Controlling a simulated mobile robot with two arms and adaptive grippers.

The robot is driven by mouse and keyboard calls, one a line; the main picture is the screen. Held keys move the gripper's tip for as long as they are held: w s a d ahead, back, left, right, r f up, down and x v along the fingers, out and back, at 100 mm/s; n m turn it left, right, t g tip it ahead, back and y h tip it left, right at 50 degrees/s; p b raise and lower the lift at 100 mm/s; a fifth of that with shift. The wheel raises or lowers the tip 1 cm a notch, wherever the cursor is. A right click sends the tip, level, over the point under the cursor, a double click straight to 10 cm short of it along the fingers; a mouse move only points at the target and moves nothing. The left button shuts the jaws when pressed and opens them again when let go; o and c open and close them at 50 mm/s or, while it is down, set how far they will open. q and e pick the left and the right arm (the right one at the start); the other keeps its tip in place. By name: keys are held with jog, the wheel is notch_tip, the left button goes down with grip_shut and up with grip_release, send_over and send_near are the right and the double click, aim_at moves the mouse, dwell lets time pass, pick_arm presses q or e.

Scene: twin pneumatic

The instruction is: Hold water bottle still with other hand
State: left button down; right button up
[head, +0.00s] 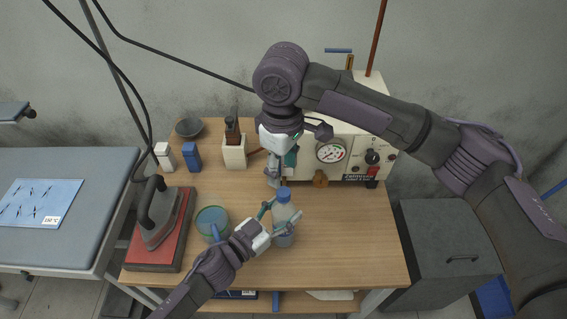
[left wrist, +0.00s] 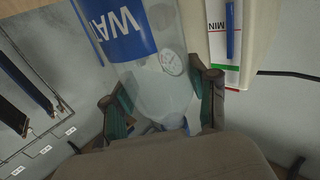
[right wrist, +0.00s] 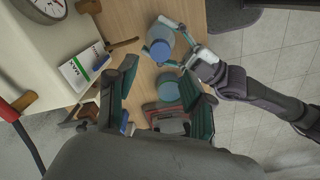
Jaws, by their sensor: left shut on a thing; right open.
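The water bottle (head: 284,212) is clear with a blue cap and stands upright on the wooden table, near its front. My left gripper (head: 281,219) is shut around the bottle's body. In the left wrist view, the clear bottle (left wrist: 150,80) with its blue label sits between the fingers. My right gripper (head: 277,176) is above the table behind the bottle, pointing down, open and empty. In the right wrist view, the blue cap (right wrist: 160,50) lies beyond the open fingers (right wrist: 163,85), apart from them.
A white machine with a gauge (head: 331,152) stands behind the bottle to the right. A teal cup (head: 212,222) is left of the bottle, close to my left gripper. An iron (head: 158,220) rests on a red pad further left. The table right of the bottle is clear.

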aim_at(284, 191)
jog(key=n, duration=0.6)
jog(key=shift+d+r, duration=0.1)
jog(key=shift+r, duration=0.15)
jog(key=shift+f, duration=4)
grip_shut()
jog(key=shift+o, duration=0.8)
grip_release()
